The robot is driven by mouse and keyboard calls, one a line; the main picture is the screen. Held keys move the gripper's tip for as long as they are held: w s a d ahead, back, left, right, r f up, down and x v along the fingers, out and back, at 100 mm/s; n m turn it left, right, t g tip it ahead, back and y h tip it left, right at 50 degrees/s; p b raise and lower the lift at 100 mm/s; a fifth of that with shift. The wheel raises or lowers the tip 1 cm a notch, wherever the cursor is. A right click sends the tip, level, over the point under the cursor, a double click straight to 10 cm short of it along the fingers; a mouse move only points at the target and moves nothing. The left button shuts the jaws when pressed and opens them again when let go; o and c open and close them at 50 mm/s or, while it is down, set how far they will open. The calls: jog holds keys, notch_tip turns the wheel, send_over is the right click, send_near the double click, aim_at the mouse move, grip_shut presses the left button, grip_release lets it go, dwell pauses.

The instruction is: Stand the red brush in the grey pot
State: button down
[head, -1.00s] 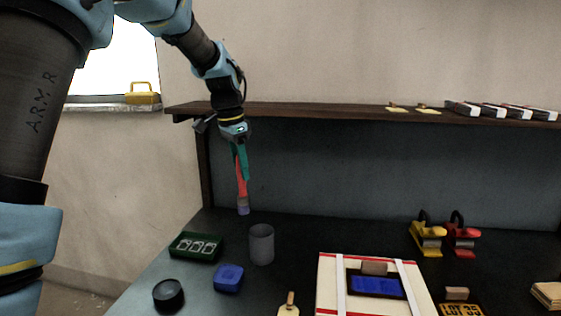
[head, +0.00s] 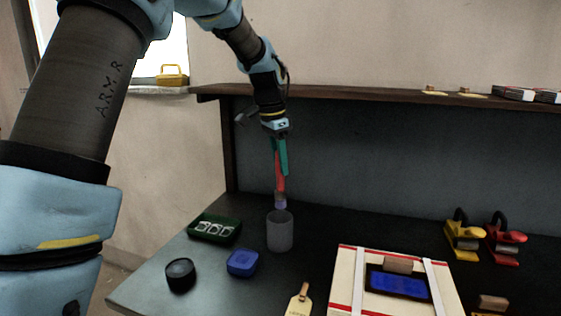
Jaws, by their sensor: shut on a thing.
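The red brush (head: 281,185) hangs upright, bristle end down, in my gripper (head: 280,157). My gripper's green fingers are shut on the upper part of its handle. The grey pot (head: 280,234) stands upright on the dark table. In the head view the brush's pale purple lower end (head: 280,201) appears just above the pot's mouth, close to its rim. I cannot tell whether the tip is over the opening or slightly behind it.
Left of the pot are a green tray (head: 214,228), a blue box (head: 241,263) and a black round tin (head: 180,274). A cream box with red edges (head: 347,281) lies to the right. A shelf (head: 340,93) runs behind, above the table.

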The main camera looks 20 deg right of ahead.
aim_at(280, 190)
jog(key=shift+f+b, duration=2.3)
jog(key=shift+f, duration=2.05)
jog(key=shift+c, duration=2.4)
grip_release()
jog(key=r, duration=0.3)
jog(key=a+r, duration=0.1)
jog(key=r, duration=0.3)
jog(key=r+b, duration=0.1)
jog(key=r, duration=0.2)
jog(key=shift+a+r, duration=0.3)
jog(key=shift+r, duration=0.05)
